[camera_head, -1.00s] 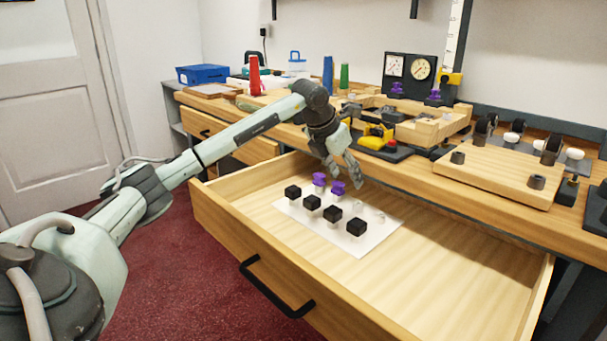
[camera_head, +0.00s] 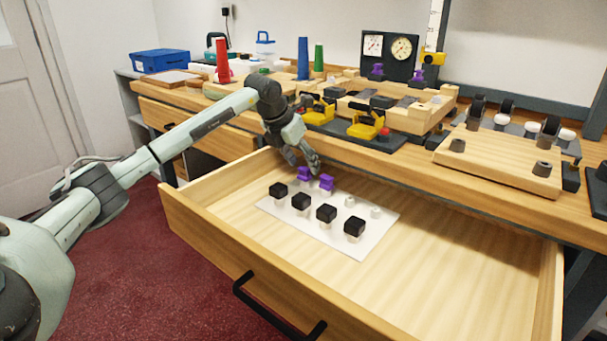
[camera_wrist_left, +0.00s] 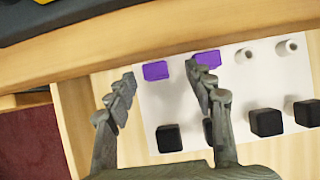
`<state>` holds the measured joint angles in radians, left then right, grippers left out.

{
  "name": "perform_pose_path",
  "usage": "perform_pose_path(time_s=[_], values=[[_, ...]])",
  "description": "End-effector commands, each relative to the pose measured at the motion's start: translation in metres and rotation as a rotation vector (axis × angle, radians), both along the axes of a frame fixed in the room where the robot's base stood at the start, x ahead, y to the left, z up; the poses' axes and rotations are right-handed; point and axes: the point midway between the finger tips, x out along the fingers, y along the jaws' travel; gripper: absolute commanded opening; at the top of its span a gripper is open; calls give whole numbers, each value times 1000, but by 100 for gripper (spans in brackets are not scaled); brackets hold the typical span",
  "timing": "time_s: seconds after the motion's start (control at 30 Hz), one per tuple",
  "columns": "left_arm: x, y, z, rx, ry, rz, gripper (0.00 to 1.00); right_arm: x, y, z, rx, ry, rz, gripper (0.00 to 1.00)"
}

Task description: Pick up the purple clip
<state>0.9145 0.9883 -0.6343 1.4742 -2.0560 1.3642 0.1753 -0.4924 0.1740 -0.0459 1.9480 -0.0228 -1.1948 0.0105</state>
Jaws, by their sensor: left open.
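Two purple clips stand on a white card (camera_head: 372,238) in the open drawer: a left one (camera_head: 304,174) and a right one (camera_head: 327,182). Both also show in the left wrist view, the left one (camera_wrist_left: 155,71) and the right one (camera_wrist_left: 207,58). My left gripper (camera_head: 305,163) is open and empty, just above and behind these clips. In the left wrist view, the left clip appears between my fingertips (camera_wrist_left: 160,73). The right finger partly covers the right clip there. Two more purple clips (camera_head: 377,70) (camera_head: 417,75) sit by the gauge panel. My right gripper is not in view.
Several black blocks (camera_head: 326,213) stand in front of the purple clips, and pale pegs (camera_head: 375,212) to their right. The drawer's front wall (camera_head: 215,238) and the counter edge (camera_head: 400,175) bound the space. The drawer's right part (camera_head: 460,260) is clear.

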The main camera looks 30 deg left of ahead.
Motion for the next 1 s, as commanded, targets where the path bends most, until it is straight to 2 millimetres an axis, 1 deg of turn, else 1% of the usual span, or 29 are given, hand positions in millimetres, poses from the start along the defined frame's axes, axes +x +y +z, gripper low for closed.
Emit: perform_pose_path(time_s=[0.1,0.2,0.3,0.57,0.87,0.9,1.0], values=[[7,4,-17,-1,4,2,53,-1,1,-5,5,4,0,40],[15,4,-30,-2,3,1,53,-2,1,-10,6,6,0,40],[20,4,-38,0,1,0,53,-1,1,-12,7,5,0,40],[21,5,-41,2,1,1,53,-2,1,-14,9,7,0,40],[21,5,-40,1,1,0,17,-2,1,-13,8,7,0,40],[21,5,-40,1,1,0,15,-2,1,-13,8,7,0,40],[21,5,-40,1,0,0,15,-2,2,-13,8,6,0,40]])
